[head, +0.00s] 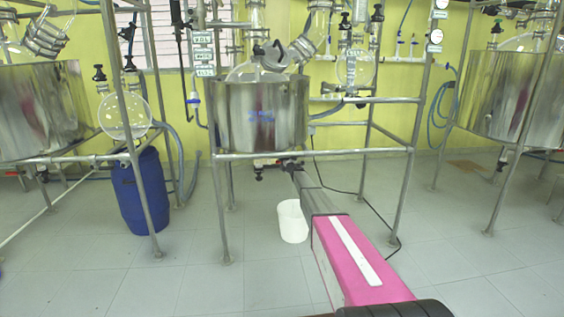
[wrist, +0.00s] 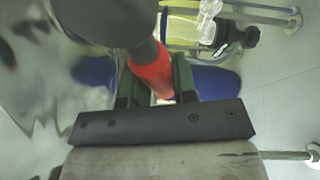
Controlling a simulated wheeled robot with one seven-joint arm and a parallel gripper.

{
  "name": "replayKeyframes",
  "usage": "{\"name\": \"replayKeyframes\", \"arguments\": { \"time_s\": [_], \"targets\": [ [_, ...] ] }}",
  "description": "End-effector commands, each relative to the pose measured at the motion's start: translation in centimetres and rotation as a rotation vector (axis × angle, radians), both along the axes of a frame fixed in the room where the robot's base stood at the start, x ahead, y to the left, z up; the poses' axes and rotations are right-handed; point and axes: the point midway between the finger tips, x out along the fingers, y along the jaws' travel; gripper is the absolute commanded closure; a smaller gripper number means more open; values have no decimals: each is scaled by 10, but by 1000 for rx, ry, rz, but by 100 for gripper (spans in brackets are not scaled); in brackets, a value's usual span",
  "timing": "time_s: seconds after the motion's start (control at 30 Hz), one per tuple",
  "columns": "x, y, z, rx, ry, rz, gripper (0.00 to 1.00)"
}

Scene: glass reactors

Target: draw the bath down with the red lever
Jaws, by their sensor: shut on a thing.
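The middle steel bath (head: 262,118) sits in a pipe frame in the head view, with glassware above it. My gripper (wrist: 154,84) is under the bath, at the end of my outstretched arm. In the wrist view its two dark green fingers stand on either side of the red lever (wrist: 152,70) and are shut on it. In the head view the grip is too small to make out.
A white bucket (head: 292,222) stands on the floor below the bath, left of my arm. A blue drum (head: 142,190) stands at the left. More steel baths stand at left (head: 42,108) and right (head: 500,92). Frame legs flank my arm. The front floor is clear.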

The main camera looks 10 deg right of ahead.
Motion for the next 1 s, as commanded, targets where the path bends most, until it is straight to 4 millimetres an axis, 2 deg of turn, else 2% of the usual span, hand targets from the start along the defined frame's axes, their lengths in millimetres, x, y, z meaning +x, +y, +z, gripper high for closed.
{"name": "replayKeyframes", "arguments": {
  "time_s": [0.47,1.0],
  "targets": [
    [0,-13,-34,-443,0,2,100],
    [0,-46,-60,-950,0,1,100]
  ]
}}
